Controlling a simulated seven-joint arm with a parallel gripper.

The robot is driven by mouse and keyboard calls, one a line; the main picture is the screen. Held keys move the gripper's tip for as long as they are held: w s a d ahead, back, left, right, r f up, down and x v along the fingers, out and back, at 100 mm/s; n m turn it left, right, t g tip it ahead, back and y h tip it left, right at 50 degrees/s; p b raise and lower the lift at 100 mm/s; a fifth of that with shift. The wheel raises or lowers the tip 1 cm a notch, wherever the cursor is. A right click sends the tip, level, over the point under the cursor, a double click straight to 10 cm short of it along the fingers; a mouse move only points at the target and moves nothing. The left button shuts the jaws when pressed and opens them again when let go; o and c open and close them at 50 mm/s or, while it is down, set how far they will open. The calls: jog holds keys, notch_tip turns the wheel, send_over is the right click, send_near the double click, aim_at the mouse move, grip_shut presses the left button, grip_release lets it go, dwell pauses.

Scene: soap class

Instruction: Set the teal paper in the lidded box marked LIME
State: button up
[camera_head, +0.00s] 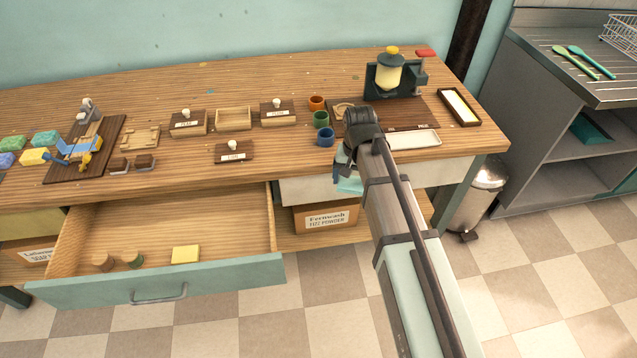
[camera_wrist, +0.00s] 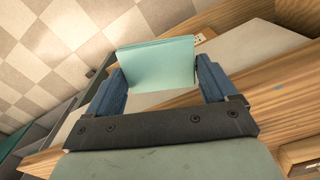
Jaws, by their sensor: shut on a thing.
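My gripper (camera_head: 343,172) is shut on the teal paper (camera_head: 350,185), just off the front edge of the bench at its right part. In the wrist view the paper (camera_wrist: 155,60) stands between the two blue fingers of the gripper (camera_wrist: 160,72). An open wooden box (camera_head: 233,119) without a lid stands on the bench, left of the gripper. A dark lid (camera_head: 233,153) with a pale knob lies flat on the bench in front of it; its small label seems to read LIME. Lidded boxes stand to its left (camera_head: 187,122) and right, the right one (camera_head: 278,112) apparently marked PLUM.
Orange (camera_head: 316,103), green (camera_head: 320,120) and blue (camera_head: 325,137) cups stand between the boxes and my arm. A press (camera_head: 392,75) stands behind. A drawer (camera_head: 170,225) is pulled out below, holding a yellow block (camera_head: 185,254). A dark board (camera_head: 85,160) with tools lies left.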

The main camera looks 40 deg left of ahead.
jog(key=w+d+r+m, duration=0.2)
jog(key=w+d, duration=0.2)
jog(key=d, duration=1.1)
jog(key=w+d+r+m, duration=0.15)
jog(key=w+d, duration=0.25)
jog(key=d, duration=1.2)
jog(key=w+d+r+m, duration=0.1)
jog(key=w+d+r, duration=0.3)
jog(key=d, duration=1.1)
jog(key=s+a+r+n, duration=0.1)
jog(key=s+a+n, duration=0.4)
jog(key=a, duration=2)
jog(key=s+a+r+n, duration=0.15)
jog(key=s+a, duration=0.45)
jog(key=a, duration=1.9)
jog(key=s+a+r+n, duration=0.1)
jog(key=s+a+n, duration=0.45)
jog(key=a, duration=1.95)
jog(key=w+a+r+m, duration=0.1)
jog(key=a, duration=0.6)
jog(key=w+a+r+m, duration=0.1)
jog(key=a+m, duration=0.1)
jog(key=a, duration=0.6)
jog(key=shift+w+a+r, duration=0.2)
jog(key=shift+w+a, duration=0.1)
jog(key=shift+w, duration=0.1)
jog(key=shift+f+m, duration=0.1)
jog(key=shift+m, duration=0.15)
